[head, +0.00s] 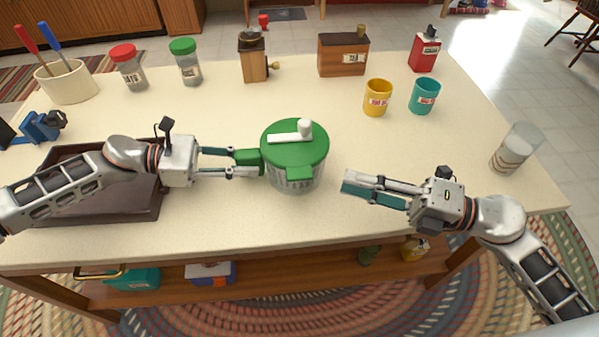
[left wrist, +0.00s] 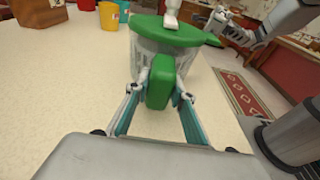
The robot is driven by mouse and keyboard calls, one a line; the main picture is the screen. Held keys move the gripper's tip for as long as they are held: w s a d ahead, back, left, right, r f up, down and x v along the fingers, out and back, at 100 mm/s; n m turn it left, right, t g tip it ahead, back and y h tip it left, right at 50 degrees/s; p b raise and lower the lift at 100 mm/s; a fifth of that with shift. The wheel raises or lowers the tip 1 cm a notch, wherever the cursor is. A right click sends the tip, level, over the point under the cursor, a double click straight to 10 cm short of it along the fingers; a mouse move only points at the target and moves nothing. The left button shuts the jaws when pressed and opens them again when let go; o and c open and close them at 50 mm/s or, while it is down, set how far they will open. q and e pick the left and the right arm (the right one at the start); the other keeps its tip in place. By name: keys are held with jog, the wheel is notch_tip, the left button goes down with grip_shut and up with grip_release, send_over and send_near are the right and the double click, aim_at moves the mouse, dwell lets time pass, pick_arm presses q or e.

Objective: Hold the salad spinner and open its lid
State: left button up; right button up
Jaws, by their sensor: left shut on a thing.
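The salad spinner stands upright on the counter, with a clear ribbed bowl (head: 290,179) and a green lid (head: 277,153) on top. A white crank (head: 303,131) with a knob sits on the lid. A green side handle (head: 247,160) sticks out to the left; a green tab (head: 299,173) juts from the front. My left gripper (head: 245,161) is shut on the side handle; the left wrist view shows its fingers on both sides of the handle (left wrist: 160,82). My right gripper (head: 345,181) is right of the spinner, apart from it, empty, its fingers seemingly apart.
A brown tray (head: 125,207) lies under my left arm. A yellow mug (head: 377,98), a teal mug (head: 423,97) and a glass (head: 515,148) stand to the right. Jars, a grinder (head: 253,60) and a wooden box (head: 342,55) line the back. The counter around the spinner is clear.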

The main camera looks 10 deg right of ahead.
aim_at(300, 174)
jog(key=shift+m+g, duration=0.4)
jog(key=shift+m, duration=0.4)
jog(key=x, duration=1.1)
jog(key=shift+s+a+f, duration=0.1)
jog(key=shift+s+f, duration=0.1)
jog(key=shift+f, duration=0.1)
grip_shut()
